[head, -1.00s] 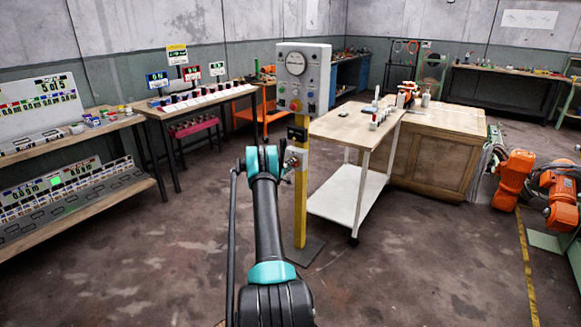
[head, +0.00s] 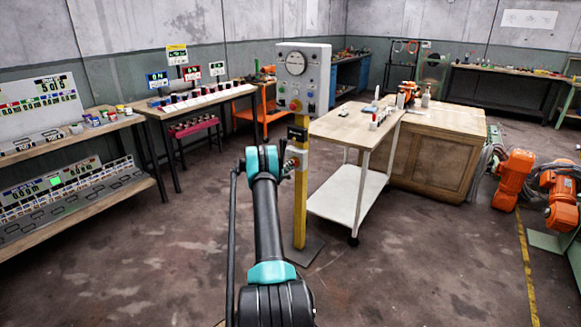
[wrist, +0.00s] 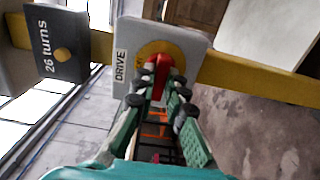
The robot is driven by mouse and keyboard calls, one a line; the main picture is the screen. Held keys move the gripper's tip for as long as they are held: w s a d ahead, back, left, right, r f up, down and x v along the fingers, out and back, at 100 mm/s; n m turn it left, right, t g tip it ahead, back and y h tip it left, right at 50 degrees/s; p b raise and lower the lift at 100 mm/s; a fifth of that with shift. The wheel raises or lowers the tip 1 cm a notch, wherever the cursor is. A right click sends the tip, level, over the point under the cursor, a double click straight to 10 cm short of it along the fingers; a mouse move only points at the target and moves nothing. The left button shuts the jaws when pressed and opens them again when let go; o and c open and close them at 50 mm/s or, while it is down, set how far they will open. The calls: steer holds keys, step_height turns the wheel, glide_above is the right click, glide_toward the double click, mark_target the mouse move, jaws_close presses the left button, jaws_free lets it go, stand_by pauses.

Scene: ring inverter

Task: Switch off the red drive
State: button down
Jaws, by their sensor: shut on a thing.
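The red drive switch handle (wrist: 162,68) sits on a yellow round plate (wrist: 146,51) on a grey box (wrist: 190,50) labelled DRIVE in the wrist view. My gripper (wrist: 165,88) has its two fingers closed around the red handle. The handle runs roughly up and down in the wrist view, across the line of the yellow post.
A dark "26 turns" plate (wrist: 60,45) is beside the drive box on the post. A grey panel (head: 303,75) with a dial and buttons tops the post. Open floor lies to the left.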

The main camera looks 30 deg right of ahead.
steer(key=c, duration=1.6)
jaws_free()
steer(key=shift+o, duration=0.2)
steer(key=v, duration=1.2)
steer(key=shift+f, duration=0.1)
